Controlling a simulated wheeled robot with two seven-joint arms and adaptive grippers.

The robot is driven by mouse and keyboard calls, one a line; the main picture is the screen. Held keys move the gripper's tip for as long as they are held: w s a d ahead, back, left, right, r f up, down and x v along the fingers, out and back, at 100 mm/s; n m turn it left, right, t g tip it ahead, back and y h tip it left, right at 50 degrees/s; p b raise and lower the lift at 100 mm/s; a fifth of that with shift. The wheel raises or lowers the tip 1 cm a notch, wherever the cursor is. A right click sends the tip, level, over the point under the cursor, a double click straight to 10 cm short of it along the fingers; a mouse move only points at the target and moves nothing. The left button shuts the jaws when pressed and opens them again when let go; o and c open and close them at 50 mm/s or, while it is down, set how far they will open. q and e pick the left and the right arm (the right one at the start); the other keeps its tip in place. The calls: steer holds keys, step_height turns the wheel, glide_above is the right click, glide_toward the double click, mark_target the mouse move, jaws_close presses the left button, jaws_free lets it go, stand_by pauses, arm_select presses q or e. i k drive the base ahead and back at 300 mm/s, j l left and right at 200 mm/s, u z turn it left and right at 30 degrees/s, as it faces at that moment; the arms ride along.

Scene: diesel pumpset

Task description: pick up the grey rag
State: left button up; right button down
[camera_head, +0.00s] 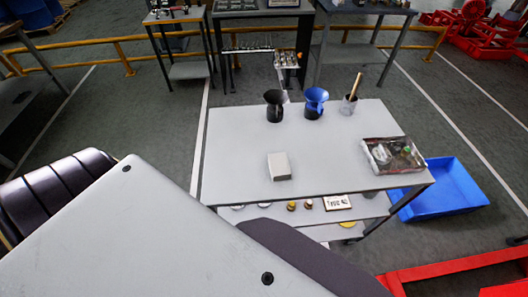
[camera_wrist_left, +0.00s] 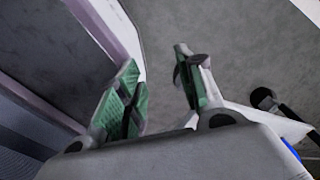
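A small light grey block-like thing (camera_head: 279,166), which may be the folded grey rag, lies on the grey-topped table (camera_head: 235,150) near its middle in the head view. I cannot tell its material. My left gripper (camera_wrist_left: 156,62) shows in the left wrist view with its two green-padded fingers apart and nothing between them. Grey floor shows beyond the fingers. The rag cannot be made out in that view. My left gripper is not seen in the head view, and my right gripper is in neither view.
On the table stand a black jug (camera_head: 274,105), a blue jug (camera_head: 315,103) and a cup with a brush (camera_head: 349,104). A tray of parts (camera_head: 393,156) lies at the right. A lower shelf holds small items. A blue bin (camera_head: 450,190) is on the floor to the right.

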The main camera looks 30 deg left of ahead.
mark_target(278, 163)
steer(key=i+l+u, duration=0.15)
steer(key=u, duration=0.9)
